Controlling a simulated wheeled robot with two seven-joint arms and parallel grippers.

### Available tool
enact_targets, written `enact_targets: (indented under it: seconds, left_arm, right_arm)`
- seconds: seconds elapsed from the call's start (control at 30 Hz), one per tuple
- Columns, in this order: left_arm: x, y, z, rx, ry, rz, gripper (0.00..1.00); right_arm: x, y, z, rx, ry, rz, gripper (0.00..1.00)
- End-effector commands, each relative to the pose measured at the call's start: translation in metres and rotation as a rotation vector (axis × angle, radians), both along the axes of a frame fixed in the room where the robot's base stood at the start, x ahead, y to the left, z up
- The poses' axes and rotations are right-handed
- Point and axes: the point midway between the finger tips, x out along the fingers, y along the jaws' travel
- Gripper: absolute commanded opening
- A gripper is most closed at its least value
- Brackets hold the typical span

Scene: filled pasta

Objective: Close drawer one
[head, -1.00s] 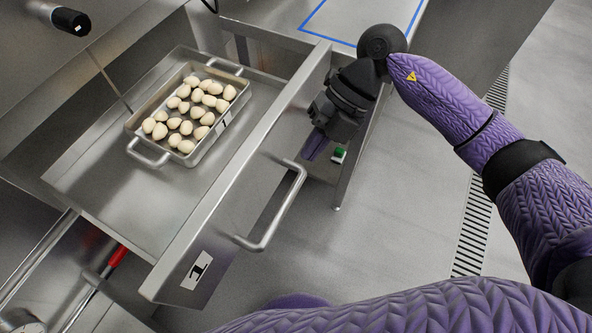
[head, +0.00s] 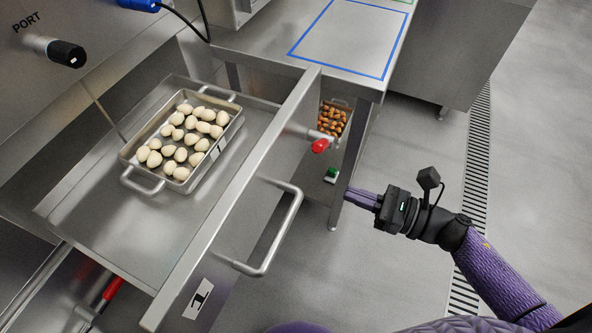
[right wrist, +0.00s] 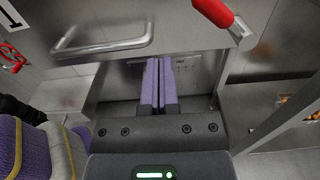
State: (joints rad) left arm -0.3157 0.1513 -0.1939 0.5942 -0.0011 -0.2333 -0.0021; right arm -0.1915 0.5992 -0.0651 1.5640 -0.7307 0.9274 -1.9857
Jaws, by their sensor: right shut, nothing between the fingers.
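Drawer one (head: 235,185) is pulled out, its front panel marked with a "1" label (head: 198,299) and fitted with a bar handle (head: 284,235). The handle also shows in the right wrist view (right wrist: 105,44). A metal tray (head: 146,184) of pale, rounded pieces (head: 183,140) sits inside the drawer. My right gripper (head: 350,194) is shut and empty, to the right of the drawer handle and apart from it. Its purple fingers (right wrist: 158,82) point toward the drawer side in the right wrist view. My left gripper is not in view.
A red-tipped handle (head: 320,145) sticks out just right of the drawer front. A counter (head: 345,40) with a blue outline stands behind, its leg (head: 351,165) close to my right gripper. Orange-brown pieces (head: 332,121) lie beneath it. Open floor (head: 400,270) is at right.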

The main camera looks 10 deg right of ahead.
Motion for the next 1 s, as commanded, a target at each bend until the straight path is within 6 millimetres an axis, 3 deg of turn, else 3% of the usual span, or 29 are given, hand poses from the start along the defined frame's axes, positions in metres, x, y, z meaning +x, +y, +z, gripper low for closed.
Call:
enact_targets:
  seconds: [0.3, 0.5, 1.0]
  left_arm:
    - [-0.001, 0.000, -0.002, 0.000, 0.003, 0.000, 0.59]
    - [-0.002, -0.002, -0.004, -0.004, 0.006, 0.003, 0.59]
    - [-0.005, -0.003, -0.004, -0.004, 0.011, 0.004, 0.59]
  right_arm:
    - [0.041, 0.057, 0.000, 0.004, -0.002, 0.004, 0.00]
    - [0.060, 0.084, 0.000, 0.003, -0.001, 0.005, 0.00]
    - [0.067, 0.094, 0.000, 0.001, 0.002, 0.005, 0.00]
